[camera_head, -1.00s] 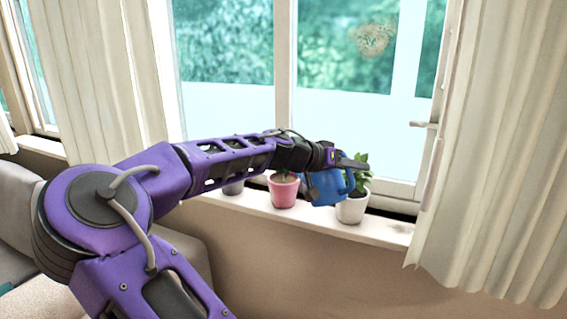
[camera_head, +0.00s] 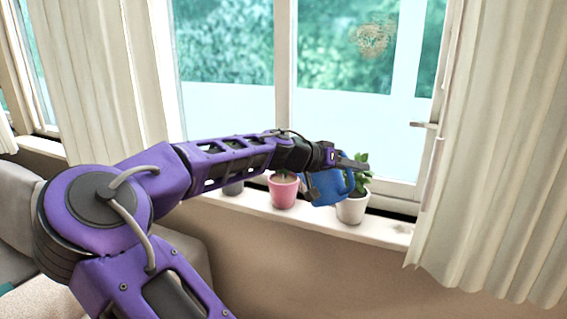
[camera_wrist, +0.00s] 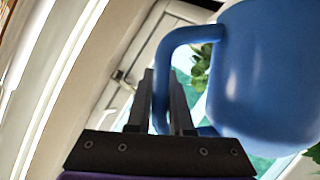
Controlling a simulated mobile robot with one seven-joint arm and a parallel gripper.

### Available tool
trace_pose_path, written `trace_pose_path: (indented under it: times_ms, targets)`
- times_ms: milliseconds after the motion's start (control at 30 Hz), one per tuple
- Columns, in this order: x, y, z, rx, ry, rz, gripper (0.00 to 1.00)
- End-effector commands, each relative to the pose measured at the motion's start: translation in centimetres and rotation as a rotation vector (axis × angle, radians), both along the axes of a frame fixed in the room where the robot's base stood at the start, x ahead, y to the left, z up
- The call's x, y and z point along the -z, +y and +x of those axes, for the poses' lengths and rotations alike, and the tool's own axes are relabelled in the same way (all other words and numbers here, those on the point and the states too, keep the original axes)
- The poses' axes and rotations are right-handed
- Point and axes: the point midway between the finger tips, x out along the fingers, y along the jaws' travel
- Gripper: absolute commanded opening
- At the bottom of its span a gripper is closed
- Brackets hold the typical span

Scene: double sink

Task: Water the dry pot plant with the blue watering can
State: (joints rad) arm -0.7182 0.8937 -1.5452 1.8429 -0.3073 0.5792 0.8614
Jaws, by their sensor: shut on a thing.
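The blue watering can (camera_head: 326,188) hangs tilted above the windowsill, between the pink pot and the white pot in the head view. My gripper (camera_head: 352,162) is shut on its handle. In the wrist view the can (camera_wrist: 265,85) fills the right side, and its handle passes between the fingers of my gripper (camera_wrist: 168,95). A white pot (camera_head: 352,209) with a green plant (camera_head: 361,181) stands partly behind the can. A pink pot (camera_head: 283,193) with a small plant stands to its left. The can's spout is not clearly visible, and I cannot tell which plant is dry.
The pots stand on a narrow white windowsill (camera_head: 388,232). A grey pot (camera_head: 233,188) is mostly hidden under my arm. The window is behind, with a handle (camera_head: 424,124) at the right. Curtains hang at right (camera_head: 505,150) and left (camera_head: 95,90). The sill right of the white pot is clear.

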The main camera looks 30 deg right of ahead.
Motion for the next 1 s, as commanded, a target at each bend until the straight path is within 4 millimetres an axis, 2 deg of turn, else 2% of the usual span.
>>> trace_pose_path:
  times_ms: [600, 1000]
  targets:
    - [-1.8, 0.0, 0.6, 0.000, 0.061, -0.009, 0.00]
    - [-1.9, 0.0, 0.6, 0.000, 0.068, -0.010, 0.00]
